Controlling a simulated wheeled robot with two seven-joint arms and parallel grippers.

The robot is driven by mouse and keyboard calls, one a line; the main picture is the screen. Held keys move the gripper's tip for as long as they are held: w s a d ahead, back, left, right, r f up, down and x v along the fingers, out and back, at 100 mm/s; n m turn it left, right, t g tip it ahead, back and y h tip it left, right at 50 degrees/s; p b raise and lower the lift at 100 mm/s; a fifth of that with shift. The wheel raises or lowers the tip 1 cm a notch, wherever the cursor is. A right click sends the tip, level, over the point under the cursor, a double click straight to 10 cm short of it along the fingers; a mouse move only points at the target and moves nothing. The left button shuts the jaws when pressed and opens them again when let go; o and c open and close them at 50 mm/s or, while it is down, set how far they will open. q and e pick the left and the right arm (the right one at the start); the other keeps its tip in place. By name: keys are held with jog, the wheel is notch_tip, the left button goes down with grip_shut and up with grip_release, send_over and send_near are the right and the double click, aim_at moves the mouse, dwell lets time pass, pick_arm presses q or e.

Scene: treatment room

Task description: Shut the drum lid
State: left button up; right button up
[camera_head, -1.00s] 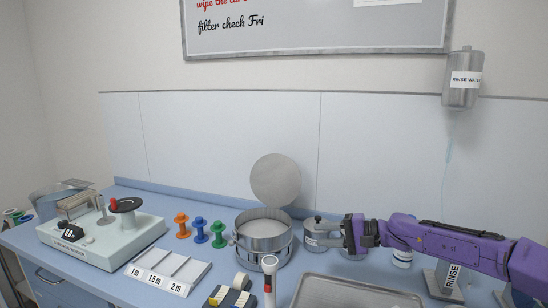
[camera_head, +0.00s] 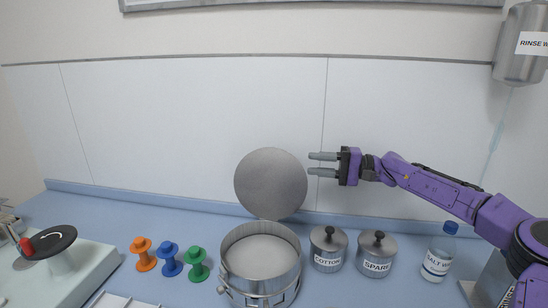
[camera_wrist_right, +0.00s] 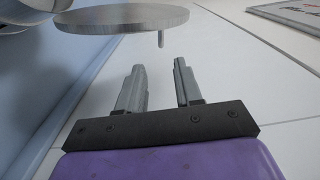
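The steel drum (camera_head: 262,287) stands on the blue counter with its round grey lid (camera_head: 270,184) raised upright at the back, so the drum is open. The lid also shows in the right wrist view (camera_wrist_right: 122,18), with a short peg on its face. My right gripper (camera_head: 310,164) is just right of the lid's upper right edge, its two fingers apart and empty, pointing left. In the right wrist view the fingers (camera_wrist_right: 158,80) are apart, short of the lid with a gap. My left gripper is not in view.
Steel pots labelled COTTON (camera_head: 328,250) and SPARE (camera_head: 376,256) stand right of the drum, below my right arm. A salt water bottle (camera_head: 438,254) is farther right. Orange, blue and green spools (camera_head: 196,264) stand to the left. The wall panel (camera_head: 190,120) is close behind the lid.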

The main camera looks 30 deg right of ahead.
aim_at(281, 162)
jog(key=p+x, duration=0.2)
jog(key=x, duration=0.8)
jog(key=shift+a+r, duration=0.1)
jog(key=shift+a, duration=0.15)
jog(key=shift+s, duration=0.1)
grip_shut()
